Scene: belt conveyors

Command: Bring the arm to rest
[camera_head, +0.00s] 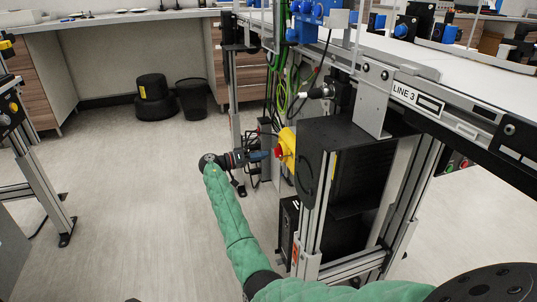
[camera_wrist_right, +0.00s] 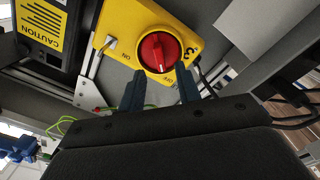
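My right arm, in a green sleeve, reaches from the lower right of the head view to the yellow switch box (camera_head: 289,143) on the conveyor's side. My right gripper (camera_head: 266,155) is just left of the box's red rotary knob (camera_head: 278,152). In the wrist view, the two fingers of the right gripper (camera_wrist_right: 160,90) stand apart with nothing between them. The red knob (camera_wrist_right: 160,51) on the yellow plate (camera_wrist_right: 190,20) lies beyond the fingertips, with a visible gap. The knob's ridge points roughly up and down in that view. My left gripper is not in view.
The LINE 3 conveyor (camera_head: 430,95) and its metal frame stand close to the right of my arm. A black cabinet (camera_head: 345,160) sits under it. Cables (camera_head: 290,85) hang behind the gripper. The floor (camera_head: 130,200) to the left is open, with a bin (camera_head: 192,98) farther back.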

